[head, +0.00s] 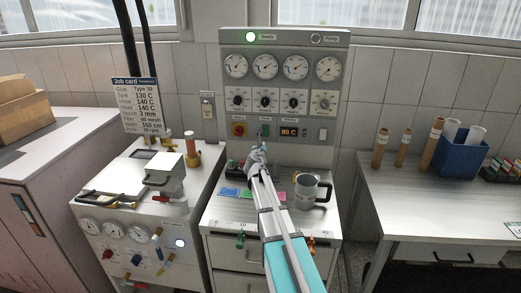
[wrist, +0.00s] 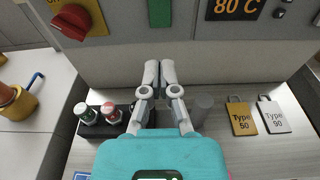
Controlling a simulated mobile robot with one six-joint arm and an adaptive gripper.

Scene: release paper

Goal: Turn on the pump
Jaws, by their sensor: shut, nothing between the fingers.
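The grey control panel (head: 285,62) stands upright at the back of the bench. Its top left lamp (head: 251,37) glows green. Its top right lamp (head: 316,38), with a label that seems to read Pump, is unlit. The lower panel has a red rotary switch (head: 239,130) on a yellow plate, a green control (head: 265,130), an 80 C display (head: 289,132) and a pale rocker switch (head: 323,135). My gripper (head: 258,150) is shut and empty, just below the green control. In the wrist view its fingertips (wrist: 160,72) point up toward the green control (wrist: 160,13).
A grey mug (head: 312,192) stands right of my arm. Type 50 (wrist: 241,118) and Type 90 (wrist: 273,116) tags lie on the bench. Small bottles (wrist: 98,113) sit in a black holder at left. A machine with gauges (head: 130,232) stands further left.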

